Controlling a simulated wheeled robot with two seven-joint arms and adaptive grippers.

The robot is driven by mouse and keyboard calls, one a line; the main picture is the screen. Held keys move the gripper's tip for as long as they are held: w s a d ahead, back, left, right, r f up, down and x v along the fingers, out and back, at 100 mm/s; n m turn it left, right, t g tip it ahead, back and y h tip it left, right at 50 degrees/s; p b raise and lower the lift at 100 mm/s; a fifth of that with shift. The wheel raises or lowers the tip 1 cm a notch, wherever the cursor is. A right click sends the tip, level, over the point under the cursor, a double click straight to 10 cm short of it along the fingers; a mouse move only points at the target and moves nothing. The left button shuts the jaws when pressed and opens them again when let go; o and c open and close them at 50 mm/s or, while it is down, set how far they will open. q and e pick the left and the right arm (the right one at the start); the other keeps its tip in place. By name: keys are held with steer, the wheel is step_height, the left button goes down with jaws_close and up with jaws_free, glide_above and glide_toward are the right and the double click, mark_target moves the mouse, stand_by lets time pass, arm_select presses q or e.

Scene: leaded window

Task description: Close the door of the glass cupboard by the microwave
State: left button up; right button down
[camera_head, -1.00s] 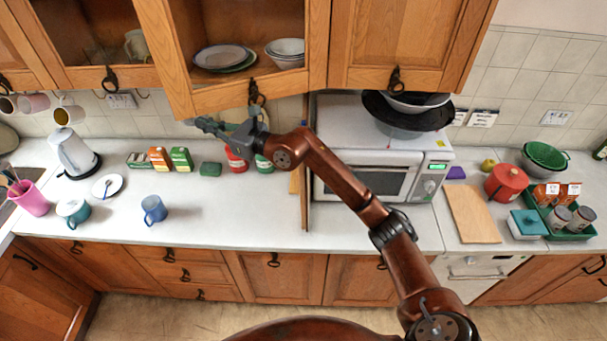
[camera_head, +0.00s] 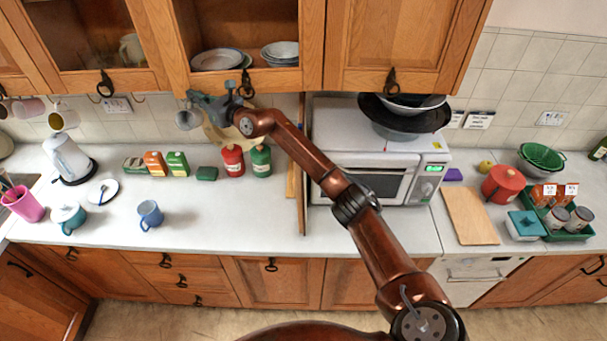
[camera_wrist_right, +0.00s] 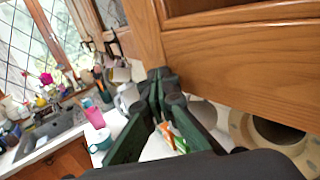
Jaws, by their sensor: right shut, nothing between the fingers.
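The glass cupboard's door (camera_head: 280,80) has a wooden frame, with plates and bowls showing behind it, above and left of the microwave (camera_head: 370,165). Its ring handle (camera_head: 246,84) hangs at the lower frame. The door looks nearly in line with its neighbours; a small gap cannot be ruled out. My right gripper (camera_head: 194,97) is shut and empty at the door's lower left corner. In the right wrist view its fingertips (camera_wrist_right: 165,82) are close by the door's lower edge (camera_wrist_right: 240,55); I cannot tell whether they touch. My left gripper is not in view.
Hanging mugs (camera_head: 62,117) are left of the gripper. Below stand red and green canisters (camera_head: 232,160), small boxes (camera_head: 154,163) and a blue mug (camera_head: 149,214) on the counter. The counter's front middle is clear.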

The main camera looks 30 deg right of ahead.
mark_target(202, 90)
steer(key=shift+m+t+h, duration=0.4)
steer(key=shift+m+h, duration=0.2)
steer(key=shift+h, duration=0.3)
steer(key=w, duration=0.1)
steer(key=w+d, duration=0.1)
steer(key=w+p, duration=0.1)
steer(key=w, duration=0.1)
steer(key=shift+d, duration=0.3)
steer(key=shift+d+r, duration=0.1)
steer(key=shift+r, duration=0.1)
